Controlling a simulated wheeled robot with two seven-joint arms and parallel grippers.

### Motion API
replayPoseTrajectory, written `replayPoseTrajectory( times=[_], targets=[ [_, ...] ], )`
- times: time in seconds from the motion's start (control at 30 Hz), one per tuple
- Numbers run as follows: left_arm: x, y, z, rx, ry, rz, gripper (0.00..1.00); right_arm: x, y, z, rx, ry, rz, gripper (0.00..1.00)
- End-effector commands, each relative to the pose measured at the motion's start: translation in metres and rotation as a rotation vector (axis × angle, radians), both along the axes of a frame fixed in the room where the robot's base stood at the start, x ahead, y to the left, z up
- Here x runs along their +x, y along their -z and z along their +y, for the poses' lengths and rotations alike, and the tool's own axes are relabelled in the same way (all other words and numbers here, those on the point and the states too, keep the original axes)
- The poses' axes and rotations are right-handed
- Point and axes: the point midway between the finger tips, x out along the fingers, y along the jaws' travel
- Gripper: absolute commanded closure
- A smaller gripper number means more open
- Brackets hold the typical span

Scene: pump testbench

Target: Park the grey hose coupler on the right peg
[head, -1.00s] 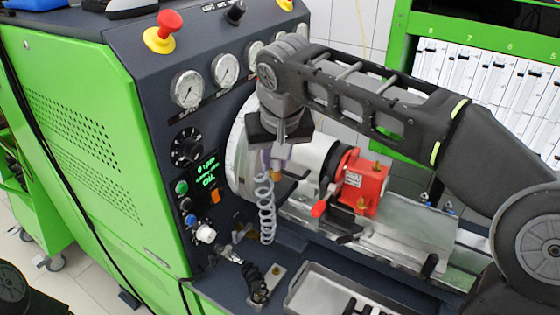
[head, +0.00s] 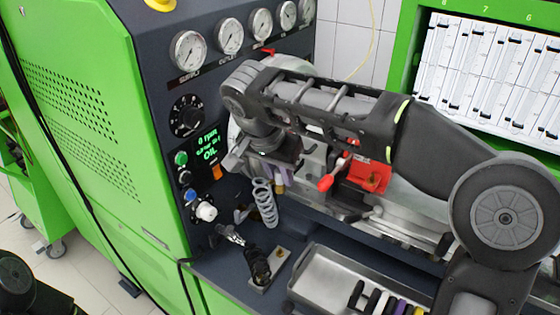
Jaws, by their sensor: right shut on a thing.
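My right gripper (head: 282,170) is shut on the grey hose coupler, in front of the machine's control face. The coupler is mostly hidden by the gripper and wrist. The grey coiled hose (head: 265,204) hangs below the gripper. A small metal plate (head: 270,279) lies on the dark bench below the hose. A black coupler (head: 257,265) stands at the plate's left side. The right peg (head: 281,254) seems to be the small dark spot at the plate's right side, clear of the gripper. My left gripper is out of view.
A metal tray (head: 318,278) with several coloured-handled items lies right of the plate. A red clamp block (head: 368,174) is behind my right arm. Knobs, buttons and a white fitting (head: 206,211) stick out of the control face on the left. The space just above the plate is clear.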

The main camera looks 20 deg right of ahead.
Motion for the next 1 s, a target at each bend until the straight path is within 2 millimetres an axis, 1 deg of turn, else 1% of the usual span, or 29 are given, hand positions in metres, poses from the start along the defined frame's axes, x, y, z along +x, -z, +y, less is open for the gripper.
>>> replayPoseTrajectory(
  times=[0.07,0.17,0.37,0.4,0.57,0.6,0.63,0.7,0.8,0.9,1.0],
  targets=[
    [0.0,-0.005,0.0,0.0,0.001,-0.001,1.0,0.0,0.016,0.002,-0.003,0.099,0.005,1.0],
    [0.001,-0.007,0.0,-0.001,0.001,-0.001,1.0,0.0,0.039,0.002,-0.004,0.237,0.004,1.0],
    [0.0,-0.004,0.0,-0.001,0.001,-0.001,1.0,0.0,0.094,0.001,-0.008,0.554,0.005,1.0],
    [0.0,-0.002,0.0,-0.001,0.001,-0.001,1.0,0.0,0.105,0.001,-0.007,0.619,0.005,1.0],
    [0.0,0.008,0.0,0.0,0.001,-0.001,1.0,0.0,0.15,0.001,-0.009,0.882,0.003,1.0],
    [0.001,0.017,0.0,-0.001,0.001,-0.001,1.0,0.0,0.162,0.001,-0.007,0.92,0.001,1.0],
    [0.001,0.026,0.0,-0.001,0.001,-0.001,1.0,0.0,0.17,0.0,-0.004,0.913,-0.001,1.0],
    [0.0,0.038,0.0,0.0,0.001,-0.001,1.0,0.0,0.18,0.001,-0.004,0.91,-0.001,1.0],
    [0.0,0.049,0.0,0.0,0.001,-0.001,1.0,0.0,0.191,0.0,-0.004,0.909,-0.001,1.0],
    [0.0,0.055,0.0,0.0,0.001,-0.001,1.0,0.0,0.198,0.0,-0.003,0.909,0.0,1.0],
    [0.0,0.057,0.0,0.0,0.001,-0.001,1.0,0.0,0.2,0.0,-0.003,0.907,0.0,1.0]
  ],
)
